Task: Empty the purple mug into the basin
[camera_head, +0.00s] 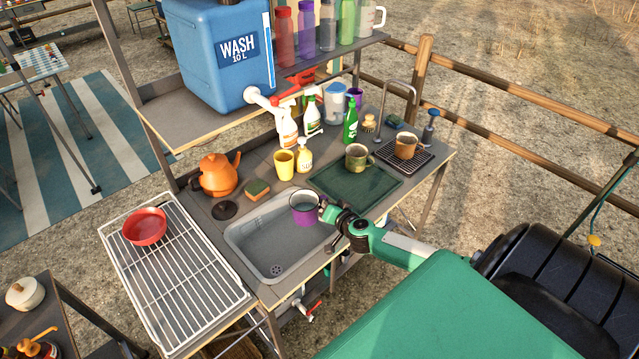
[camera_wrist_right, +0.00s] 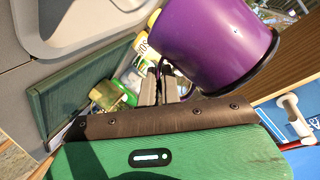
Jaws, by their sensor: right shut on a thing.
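The purple mug (camera_head: 305,211) is over the right part of the grey basin (camera_head: 262,249) in the head view. Its mouth shows, and I cannot tell whether anything is inside. My right gripper (camera_head: 327,212) is shut on the mug at its right side, where the handle is. In the right wrist view the purple mug (camera_wrist_right: 216,40) fills the upper right, with the gripper fingers (camera_wrist_right: 168,88) against its handle side. The mug is held above the basin, and its exact tilt is hard to tell. My left gripper is not in view.
A drying rack with a red bowl (camera_head: 145,226) stands left of the basin. Behind the basin are a sponge (camera_head: 257,189), an orange kettle (camera_head: 217,175), a yellow cup (camera_head: 284,165) and bottles. A green tray (camera_head: 330,186) and a green mug (camera_head: 357,157) are to the right.

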